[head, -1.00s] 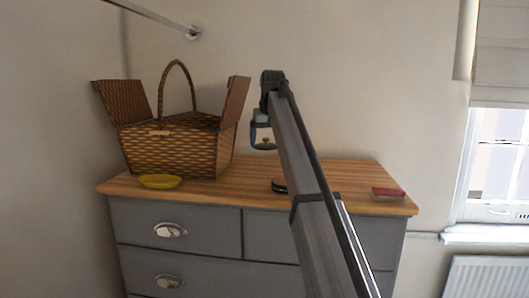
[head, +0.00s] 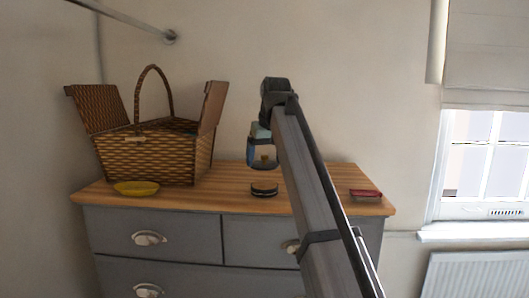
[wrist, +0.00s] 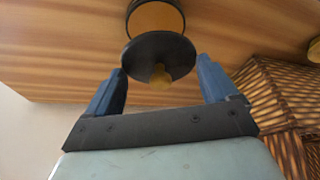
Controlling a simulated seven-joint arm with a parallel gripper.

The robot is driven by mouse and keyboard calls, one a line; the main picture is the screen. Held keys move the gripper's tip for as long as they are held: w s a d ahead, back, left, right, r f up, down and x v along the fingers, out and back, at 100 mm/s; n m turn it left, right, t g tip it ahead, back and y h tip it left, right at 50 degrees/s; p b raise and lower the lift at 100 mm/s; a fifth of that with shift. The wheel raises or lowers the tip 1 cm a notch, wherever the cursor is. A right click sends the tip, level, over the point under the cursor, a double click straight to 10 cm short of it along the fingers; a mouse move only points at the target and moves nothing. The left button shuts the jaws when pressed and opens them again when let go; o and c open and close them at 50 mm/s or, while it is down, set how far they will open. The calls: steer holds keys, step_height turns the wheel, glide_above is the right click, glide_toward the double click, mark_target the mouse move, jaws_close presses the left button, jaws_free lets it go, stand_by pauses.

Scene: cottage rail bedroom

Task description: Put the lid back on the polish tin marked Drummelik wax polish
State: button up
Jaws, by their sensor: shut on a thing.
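My gripper (head: 263,158) is shut on the lid (wrist: 150,57), a dark round disc with a small brass-coloured knob. In the wrist view the blue fingers sit at opposite sides of the lid's rim. The polish tin (head: 264,191) is a short dark round tin standing upright on the wooden dresser top (head: 222,196). In the wrist view the tin (wrist: 157,17) shows open, with an amber inside, partly hidden behind the lid. Its marking cannot be read.
A wicker basket (head: 150,158) with raised flaps stands at the left of the dresser top. A yellow dish (head: 136,188) lies in front of it. A small red item (head: 365,194) lies near the right edge. The wood around the tin is clear.

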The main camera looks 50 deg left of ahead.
mark_target(267, 165)
steer(key=shift+f, duration=2.65)
steer(key=shift+f, duration=0.15)
stand_by(0.5)
steer(key=o, duration=0.8)
steer(key=shift+r, duration=3.55)
steer(key=shift+c, duration=0.5)
jaws_close()
steer(key=shift+f, duration=0.75)
